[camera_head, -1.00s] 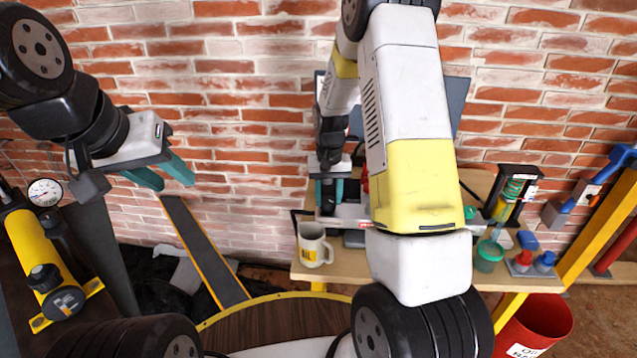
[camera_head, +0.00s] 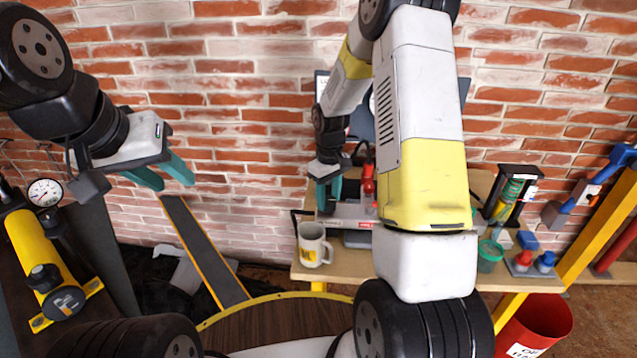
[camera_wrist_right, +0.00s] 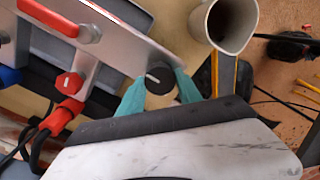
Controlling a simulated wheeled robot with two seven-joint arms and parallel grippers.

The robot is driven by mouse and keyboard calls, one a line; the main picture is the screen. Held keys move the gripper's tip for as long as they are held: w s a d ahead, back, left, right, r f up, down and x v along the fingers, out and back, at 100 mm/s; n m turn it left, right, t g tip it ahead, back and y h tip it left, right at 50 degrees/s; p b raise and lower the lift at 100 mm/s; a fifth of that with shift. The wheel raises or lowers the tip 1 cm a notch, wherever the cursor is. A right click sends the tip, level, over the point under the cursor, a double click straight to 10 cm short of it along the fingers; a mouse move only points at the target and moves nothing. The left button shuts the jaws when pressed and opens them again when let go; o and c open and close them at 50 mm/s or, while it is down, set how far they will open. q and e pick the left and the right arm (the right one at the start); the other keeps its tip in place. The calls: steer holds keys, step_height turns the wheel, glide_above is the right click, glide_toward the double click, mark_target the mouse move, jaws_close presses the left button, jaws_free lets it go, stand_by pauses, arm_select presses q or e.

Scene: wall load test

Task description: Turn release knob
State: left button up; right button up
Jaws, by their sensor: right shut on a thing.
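The release knob (camera_wrist_right: 160,79) is a round black knob with a white mark line, on the grey metal panel (camera_wrist_right: 128,45) in the right wrist view. My right gripper (camera_wrist_right: 161,84) has its teal fingers on both sides of the knob and is shut on it. In the head view my right gripper (camera_head: 328,197) is at the metal device (camera_head: 350,223) on the bench; the knob cannot be made out there. My left gripper (camera_head: 174,183) is open and empty, before the brick wall at left.
A mug (camera_head: 313,245) stands at the bench's front left, close to my right gripper. Red handles (camera_wrist_right: 68,82) and hoses sit beside the panel. A green jar (camera_head: 489,256) and small tools are at right. A yellow cylinder with a gauge (camera_head: 45,192) is far left.

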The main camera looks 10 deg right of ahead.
stand_by(0.4)
steer(key=o, duration=1.4)
steer(key=shift+c, duration=0.2)
steer(key=shift+r, duration=3.95)
steer(key=shift+r, duration=0.1)
step_height(320, 180, up, 6)
steer(key=t, duration=0.1)
glide_above(328, 200)
steer(key=s, duration=0.3)
steer(key=s+r+m+t+y, duration=0.1)
steer(key=s+r+m+t, duration=0.1)
steer(key=s+r, duration=0.6)
steer(key=s+a+r+m+t, duration=0.1)
steer(key=s+r, duration=0.2)
steer(key=s, duration=0.3)
steer(key=s+a+r+m+t+y, duration=0.1)
steer(key=s+r+m+t, duration=0.1)
steer(key=s, duration=0.5)
steer(key=shift+s+r, duration=0.2)
steer(key=shift+r, duration=0.2)
